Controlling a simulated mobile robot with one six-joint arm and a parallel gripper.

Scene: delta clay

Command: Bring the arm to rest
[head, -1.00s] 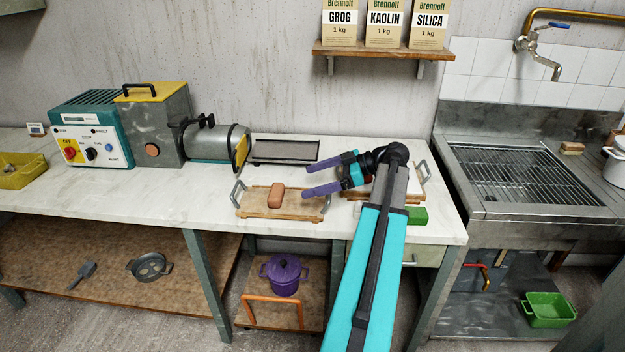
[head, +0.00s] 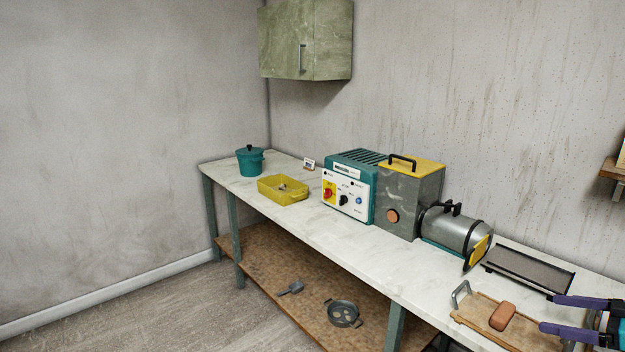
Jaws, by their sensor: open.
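My gripper (head: 549,315) is at the lower right edge of the head view, with its two purple fingers apart and nothing between them. Its fingers point left, over or beside the right part of a wooden tray (head: 467,315) with metal handles. A reddish-brown clay block (head: 502,316) lies on that tray, just left of the fingertips and apart from them. Most of my arm is outside the view.
A dark flat tray (head: 528,271) lies behind the gripper. The teal and grey machine (head: 410,200) with a barrel stands mid-bench. A yellow bin (head: 283,196) and a teal pot (head: 250,160) stand farther left. A green cabinet (head: 305,40) hangs above.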

